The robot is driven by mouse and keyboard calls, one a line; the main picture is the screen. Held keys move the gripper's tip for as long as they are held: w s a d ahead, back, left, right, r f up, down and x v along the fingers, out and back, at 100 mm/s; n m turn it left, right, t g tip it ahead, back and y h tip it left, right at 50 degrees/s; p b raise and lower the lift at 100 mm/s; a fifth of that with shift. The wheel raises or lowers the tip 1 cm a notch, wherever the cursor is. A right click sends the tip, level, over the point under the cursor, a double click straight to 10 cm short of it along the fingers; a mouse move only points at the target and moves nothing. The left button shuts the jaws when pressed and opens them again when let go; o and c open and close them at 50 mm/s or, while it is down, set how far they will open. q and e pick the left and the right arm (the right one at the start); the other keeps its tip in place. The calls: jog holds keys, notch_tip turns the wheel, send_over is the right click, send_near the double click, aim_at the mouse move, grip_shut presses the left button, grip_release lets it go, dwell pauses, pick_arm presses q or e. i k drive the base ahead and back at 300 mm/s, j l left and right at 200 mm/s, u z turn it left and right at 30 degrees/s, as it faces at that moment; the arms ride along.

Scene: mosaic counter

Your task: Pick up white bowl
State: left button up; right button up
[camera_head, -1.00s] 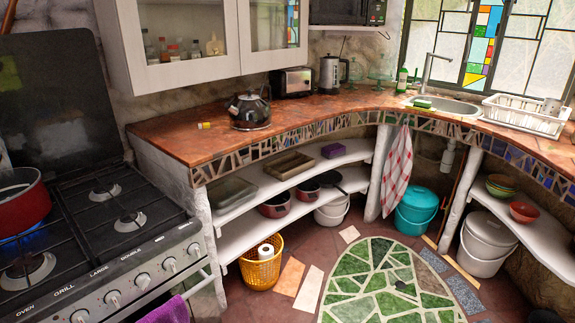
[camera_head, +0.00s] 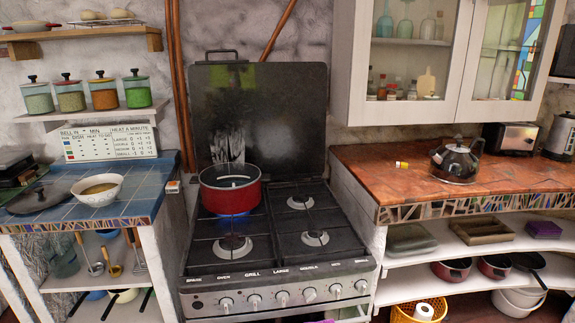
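A white bowl (camera_head: 97,197) stands upright on the blue tiled counter (camera_head: 145,180) at the left, near its front edge. It has faint marks on its outside and holds something yellowish-brown. Neither of my grippers shows in the head view.
A dark flat pan or lid (camera_head: 38,198) lies just left of the bowl, and a small box (camera_head: 173,187) lies to its right. The stove (camera_head: 275,245) with a red pot (camera_head: 230,193) over a lit blue flame stands to the right. A shelf with jars (camera_head: 103,92) is above the counter.

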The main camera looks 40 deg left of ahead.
aim_at(99, 190)
jog(key=u, duration=2.45)
